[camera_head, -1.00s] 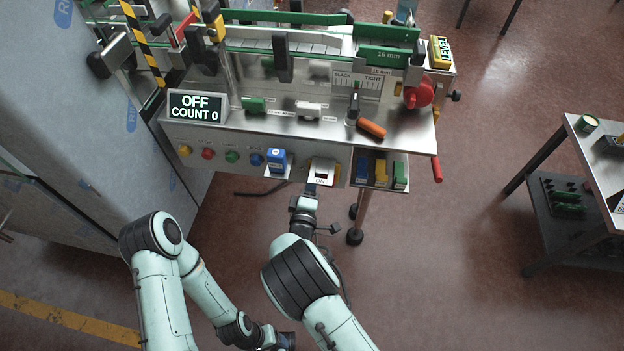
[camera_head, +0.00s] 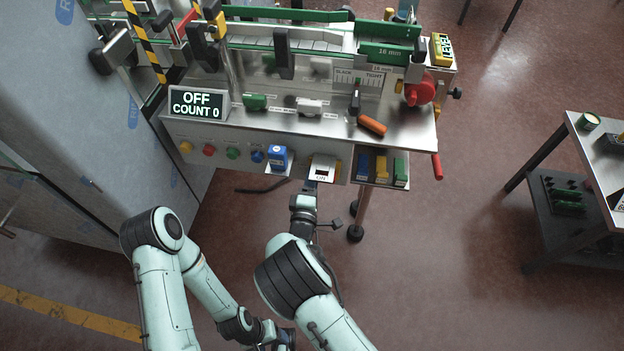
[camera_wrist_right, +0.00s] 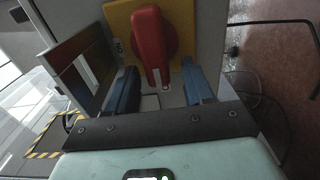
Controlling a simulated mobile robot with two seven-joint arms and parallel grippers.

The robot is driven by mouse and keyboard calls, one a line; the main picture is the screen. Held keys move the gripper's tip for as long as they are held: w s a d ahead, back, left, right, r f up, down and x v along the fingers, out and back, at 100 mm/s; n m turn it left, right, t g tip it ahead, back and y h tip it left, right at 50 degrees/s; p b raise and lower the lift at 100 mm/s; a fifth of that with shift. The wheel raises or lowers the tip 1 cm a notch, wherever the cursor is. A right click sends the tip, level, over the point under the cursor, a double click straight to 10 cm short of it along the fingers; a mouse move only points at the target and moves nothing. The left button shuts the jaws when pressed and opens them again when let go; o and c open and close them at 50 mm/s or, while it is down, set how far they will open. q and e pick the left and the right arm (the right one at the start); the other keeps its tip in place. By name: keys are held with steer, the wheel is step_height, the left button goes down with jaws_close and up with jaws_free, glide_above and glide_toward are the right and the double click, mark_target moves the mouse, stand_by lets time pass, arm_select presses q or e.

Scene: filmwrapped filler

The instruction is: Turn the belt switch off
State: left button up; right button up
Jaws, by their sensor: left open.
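The belt switch is a red handle (camera_wrist_right: 152,45) on a yellow plate (camera_wrist_right: 183,22) in the right wrist view. The handle stands roughly upright in that picture. My right gripper (camera_wrist_right: 160,88) has its two blue fingers apart, one on each side of the handle, with gaps visible. In the head view the switch housing (camera_head: 324,168), marked ON, hangs under the machine's front edge; the handle is hidden there. My right gripper (camera_head: 310,188) is just below it. My left gripper (camera_head: 284,341) is low at the bottom edge, away from the machine, open.
A display (camera_head: 198,104) on the machine reads OFF, COUNT 0. A blue box (camera_head: 277,158) sits left of the switch housing, and a tray with blue, yellow and green blocks (camera_head: 382,168) is to its right. A side table (camera_head: 590,165) stands at right; the floor between is clear.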

arm_select(q)
steer(key=shift+s+f+b, duration=0.1)
steer(key=shift+f+b, duration=0.2)
arm_select(e)
steer(key=s+a, duration=0.1)
steer(key=s, duration=1.2)
steer(key=shift+s+a, duration=0.2)
steer(key=shift+a, duration=0.1)
steer(key=s+d+f+m+g+p, duration=0.2)
steer(key=s+d+f+m+g, duration=0.25)
steer(key=d+f+g, duration=0.35)
steer(key=s+d+f+m+g+p, duration=0.1)
steer(key=s+d+f+m+g, duration=0.2)
steer(key=d+f+m, duration=0.55)
arm_select(q)
step_height(320, 180, up, 7)
steer(key=w+p, duration=0.2)
steer(key=p, duration=0.1)
steer(key=shift+w+f, duration=0.2)
steer(key=shift+w, duration=0.1)
arm_select(e)
steer(key=s+f+m+g+y, duration=0.2)
steer(key=s+m+g+y, duration=0.3)
steer(key=s, duration=1.1)
steer(key=m+g, duration=0.2)
steer(key=shift+s+m+g+y, duration=0.15)
steer(key=shift+m+g+y, duration=0.25)
